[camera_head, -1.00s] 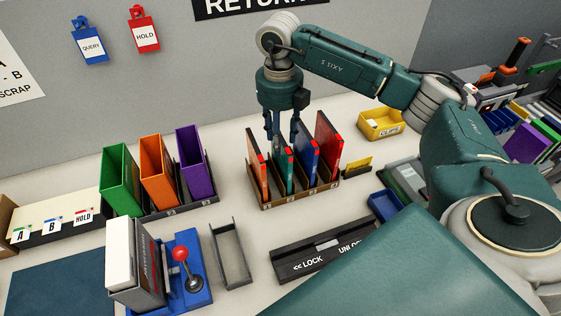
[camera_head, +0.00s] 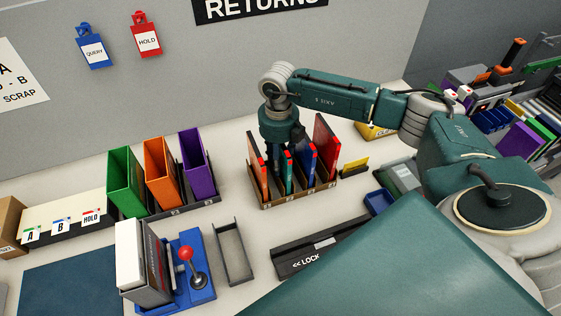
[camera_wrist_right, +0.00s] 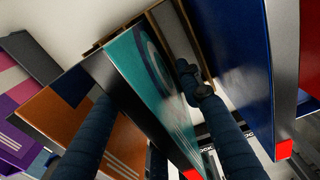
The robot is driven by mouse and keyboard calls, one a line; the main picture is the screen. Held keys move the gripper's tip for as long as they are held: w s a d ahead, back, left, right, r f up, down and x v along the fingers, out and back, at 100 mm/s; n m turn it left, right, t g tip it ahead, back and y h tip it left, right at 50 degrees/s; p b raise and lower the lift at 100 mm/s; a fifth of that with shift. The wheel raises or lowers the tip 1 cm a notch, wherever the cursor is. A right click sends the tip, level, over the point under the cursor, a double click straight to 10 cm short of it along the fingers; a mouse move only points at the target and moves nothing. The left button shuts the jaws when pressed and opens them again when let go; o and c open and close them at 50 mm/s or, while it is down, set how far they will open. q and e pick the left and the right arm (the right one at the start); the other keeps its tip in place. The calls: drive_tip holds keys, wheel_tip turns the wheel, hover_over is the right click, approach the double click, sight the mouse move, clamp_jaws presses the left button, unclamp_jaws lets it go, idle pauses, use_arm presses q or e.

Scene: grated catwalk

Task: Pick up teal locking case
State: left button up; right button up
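The teal locking case (camera_head: 288,172) stands upright in a slotted rack (camera_head: 297,194), between an orange case (camera_head: 259,165) and a blue case (camera_head: 307,168). My right gripper (camera_head: 282,160) points down over the teal case, its fingertips down among the cases. In the right wrist view the teal case (camera_wrist_right: 158,85) lies between the two fingers of the gripper (camera_wrist_right: 146,84), one on the orange side and one on the blue side. The fingers are spread, with a visible gap beside the case. My left gripper is not in view.
A red case (camera_head: 326,150) stands at the rack's right end. Green, orange and purple binders (camera_head: 195,165) stand to the left. A grey tray (camera_head: 233,252) and a lock slider panel (camera_head: 300,255) lie in front. A yellow bin (camera_head: 374,131) is behind.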

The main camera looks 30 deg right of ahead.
clamp_jaws()
drive_tip(key=shift+r, duration=0.15)
